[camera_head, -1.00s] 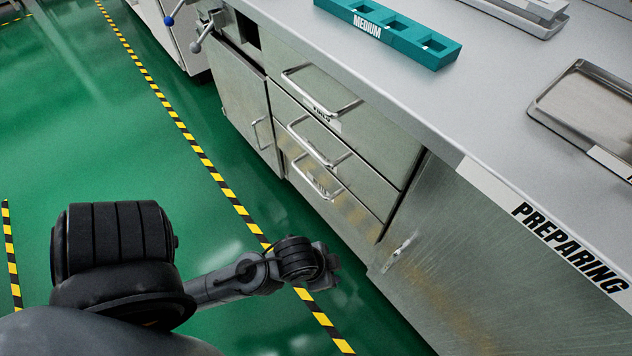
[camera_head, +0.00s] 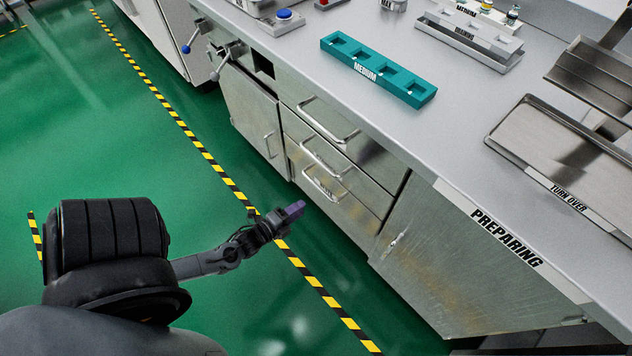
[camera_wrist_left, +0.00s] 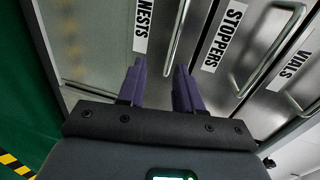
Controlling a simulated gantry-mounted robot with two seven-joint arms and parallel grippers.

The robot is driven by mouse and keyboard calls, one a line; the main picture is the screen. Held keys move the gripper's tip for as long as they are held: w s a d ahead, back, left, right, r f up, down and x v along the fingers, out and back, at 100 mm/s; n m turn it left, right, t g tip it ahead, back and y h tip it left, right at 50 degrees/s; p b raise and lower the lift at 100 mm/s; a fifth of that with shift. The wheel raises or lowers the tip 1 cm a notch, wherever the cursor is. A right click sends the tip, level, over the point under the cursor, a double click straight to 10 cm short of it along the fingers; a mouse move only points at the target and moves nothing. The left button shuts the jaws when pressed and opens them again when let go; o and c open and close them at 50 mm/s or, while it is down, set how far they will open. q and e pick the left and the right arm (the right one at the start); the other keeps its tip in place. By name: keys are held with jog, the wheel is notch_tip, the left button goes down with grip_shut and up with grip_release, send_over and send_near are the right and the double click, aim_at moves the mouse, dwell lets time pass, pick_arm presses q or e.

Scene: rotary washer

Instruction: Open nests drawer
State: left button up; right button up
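The nests drawer (camera_head: 352,212) is the lowest of three steel drawers under the counter and looks shut. Its bar handle (camera_head: 324,189) is bare. In the left wrist view the NESTS label (camera_wrist_left: 142,25) is at the upper left, with the nests handle (camera_wrist_left: 176,38) right of it. My left gripper (camera_head: 301,206) has purple fingers and is in front of the lowest drawer, just short of its handle. In the left wrist view the left gripper (camera_wrist_left: 160,66) is open and empty, with the handle's near end showing between the fingers. My right gripper is in neither view.
The stoppers handle (camera_head: 326,159) and vials handle (camera_head: 328,122) are above, both drawers shut. A cabinet door (camera_head: 440,245) is to the right. A teal MEDIUM rack (camera_head: 378,72) and a metal tray (camera_head: 560,150) stand on the counter. The green floor (camera_head: 120,150) is clear.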

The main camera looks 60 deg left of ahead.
aim_at(321, 189)
pick_arm(q)
jog(key=shift+r+b+x, duration=0.35)
jog(key=shift+b+x, duration=0.3)
jog(key=shift+x, duration=1.15)
jog(key=shift+r+b+x, duration=0.35)
jog(key=shift+b+x, duration=0.3)
jog(key=shift+x, duration=1.15)
jog(key=shift+r+b+x, duration=0.3)
jog(key=shift+b+x, duration=0.35)
jog(key=shift+x, duration=1.1)
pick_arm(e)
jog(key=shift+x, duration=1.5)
pick_arm(q)
jog(key=shift+w+a, duration=0.15)
jog(key=shift+w, duration=0.05)
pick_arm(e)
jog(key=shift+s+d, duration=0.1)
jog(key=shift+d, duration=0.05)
pick_arm(q)
grip_shut()
